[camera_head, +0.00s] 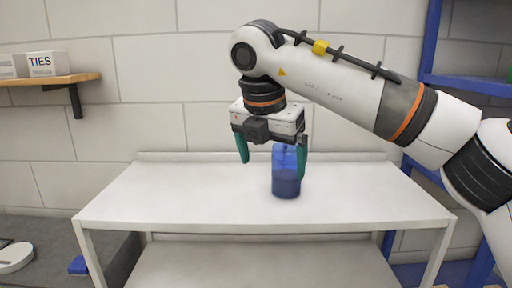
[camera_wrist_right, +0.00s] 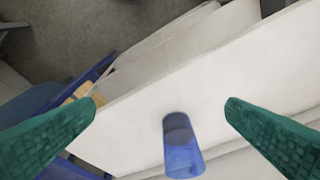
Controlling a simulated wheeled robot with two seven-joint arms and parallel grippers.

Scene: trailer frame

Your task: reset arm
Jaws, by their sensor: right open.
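My right arm reaches in from the right in the head view. Its gripper (camera_head: 272,160) points down above the white table, with its two green fingers spread wide. A blue translucent bottle (camera_head: 286,185) stands upright on the table, just behind or beside the right-hand finger; the finger covers part of its edge. In the right wrist view the bottle (camera_wrist_right: 182,150) shows below and between the open fingers (camera_wrist_right: 160,104), with clear space on both sides, and nothing is held. My left gripper is not in view.
The white table (camera_head: 190,205) is otherwise bare, with a lower shelf beneath. A blue rack (camera_head: 430,50) stands at the right. A wooden wall shelf (camera_head: 55,79) at the left holds a box marked TIES (camera_head: 47,64). A small blue object (camera_head: 78,265) lies low at the left.

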